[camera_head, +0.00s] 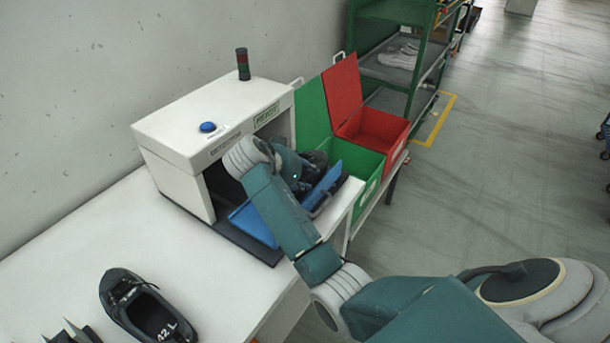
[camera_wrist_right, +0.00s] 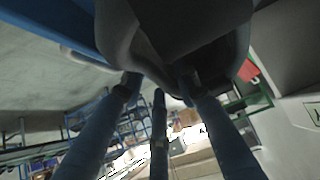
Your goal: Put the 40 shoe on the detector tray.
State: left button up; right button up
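The blue detector tray (camera_head: 251,222) is in front of the opening of the white detector box (camera_head: 180,125). My right gripper (camera_head: 308,180) is over the tray's right part in the head view, partly hidden by my own arm. A dark shoe (camera_head: 316,160) shows there at the gripper. In the right wrist view the fingers (camera_wrist_right: 158,100) reach up to a large dark shoe (camera_wrist_right: 180,35) and seem closed on it, with blue beside it at the upper left. Its size label is hidden. A black shoe marked 42 L (camera_head: 130,296) lies on the white table.
A green bin (camera_head: 372,168) and a red bin (camera_head: 385,125) with raised lids stand right of the detector. A green rack (camera_head: 420,50) with light shoes is behind. The white table (camera_head: 60,255) is otherwise mostly clear.

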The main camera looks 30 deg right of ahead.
jog(key=shift+r, duration=0.15)
jog(key=shift+a+r, duration=0.15)
jog(key=shift+a, duration=0.1)
jog(key=b+v, duration=0.2)
jog(key=v, duration=0.8)
jog(key=shift+s+a+r, duration=0.1)
jog(key=shift+a+r, duration=0.1)
jog(key=shift+s+a+r, duration=0.2)
jog(key=shift+a+r, duration=0.05)
jog(key=shift+r, duration=0.1)
